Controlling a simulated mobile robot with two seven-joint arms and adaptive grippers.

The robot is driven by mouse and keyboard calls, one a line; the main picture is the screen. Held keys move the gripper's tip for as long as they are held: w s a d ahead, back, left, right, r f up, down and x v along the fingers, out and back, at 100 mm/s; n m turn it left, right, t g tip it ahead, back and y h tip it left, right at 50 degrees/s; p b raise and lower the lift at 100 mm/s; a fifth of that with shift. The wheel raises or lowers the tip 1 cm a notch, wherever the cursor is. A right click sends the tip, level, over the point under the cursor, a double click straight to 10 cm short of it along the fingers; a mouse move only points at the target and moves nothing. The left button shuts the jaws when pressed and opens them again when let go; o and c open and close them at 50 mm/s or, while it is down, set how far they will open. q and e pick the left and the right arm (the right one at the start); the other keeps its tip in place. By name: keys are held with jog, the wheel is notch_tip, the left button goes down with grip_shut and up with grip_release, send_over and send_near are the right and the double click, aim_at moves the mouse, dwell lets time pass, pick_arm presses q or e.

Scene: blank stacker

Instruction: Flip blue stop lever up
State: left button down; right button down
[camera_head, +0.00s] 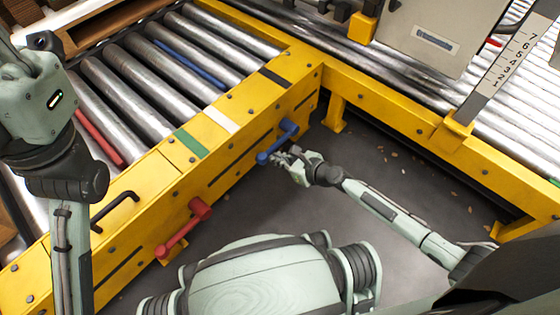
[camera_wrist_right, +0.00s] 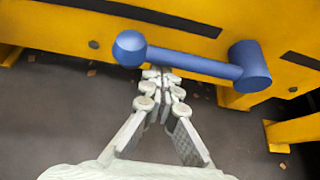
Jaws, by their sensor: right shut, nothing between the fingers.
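The blue stop lever (camera_head: 276,143) is on the side face of the yellow conveyor frame. Its bar runs roughly along the frame, with the round knob at the left end and the pivot at the right. In the right wrist view the lever (camera_wrist_right: 195,63) crosses above my fingers. My right gripper (camera_head: 282,158) is shut and empty. In the right wrist view its fingertips (camera_wrist_right: 156,73) are just below the bar near the knob; I cannot tell whether they touch. My left gripper (camera_head: 42,42) is at the upper left, over the conveyor, its fingers partly hidden.
A red lever (camera_head: 183,228) is on the same frame face, lower left. A black handle (camera_head: 115,210) is on the frame top. Yellow frame legs (camera_head: 336,115) and the right-hand conveyor frame (camera_head: 400,108) bound the corner.

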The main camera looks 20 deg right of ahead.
jog(key=shift+r, duration=0.1)
jog(key=shift+r, duration=0.2)
jog(key=shift+r+m+y, duration=0.2)
jog(key=shift+m+y, duration=0.1)
